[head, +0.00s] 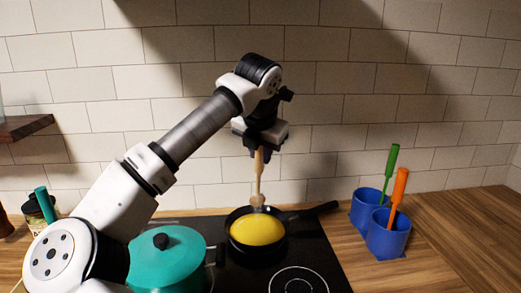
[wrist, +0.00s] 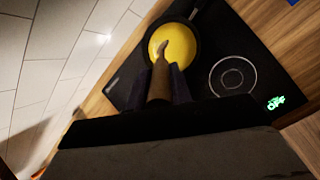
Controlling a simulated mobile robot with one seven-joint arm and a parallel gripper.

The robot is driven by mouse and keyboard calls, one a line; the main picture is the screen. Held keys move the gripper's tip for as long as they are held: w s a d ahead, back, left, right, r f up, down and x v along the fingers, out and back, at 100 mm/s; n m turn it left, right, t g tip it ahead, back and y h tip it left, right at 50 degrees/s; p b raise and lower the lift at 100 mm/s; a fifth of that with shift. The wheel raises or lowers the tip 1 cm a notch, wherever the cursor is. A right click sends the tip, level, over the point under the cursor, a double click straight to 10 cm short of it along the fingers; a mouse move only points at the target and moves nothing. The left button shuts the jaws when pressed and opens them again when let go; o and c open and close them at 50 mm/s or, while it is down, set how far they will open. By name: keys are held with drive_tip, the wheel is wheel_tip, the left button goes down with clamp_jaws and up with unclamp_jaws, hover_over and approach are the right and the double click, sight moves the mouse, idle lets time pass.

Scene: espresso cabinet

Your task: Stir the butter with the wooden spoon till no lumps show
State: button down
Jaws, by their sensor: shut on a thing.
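My gripper (head: 259,146) is shut on the upper part of the wooden spoon (head: 258,178) and holds it nearly upright. The spoon's lower end is at the far rim of a black pan (head: 283,216); I cannot tell whether it touches the contents. The yellow butter (head: 257,231) lies in the pan as one smooth mass; no separate lumps are visible. In the wrist view, the spoon (wrist: 160,75) reaches from my gripper (wrist: 166,88) toward the butter (wrist: 180,42), covering part of it.
A teal lidded pot (head: 170,265) stands left of the pan on the black cooktop (head: 318,262). Two blue holders (head: 388,236) with a green-handled tool (head: 391,172) and an orange-handled tool (head: 399,188) stand at right. The tiled wall is close behind. A wooden shelf (head: 25,127) juts out at left.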

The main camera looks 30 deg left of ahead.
wheel_tip(320, 180, down, 8)
drive_tip(key=b, duration=0.6)
drive_tip(key=shift+f, duration=0.1)
idle(0.4)
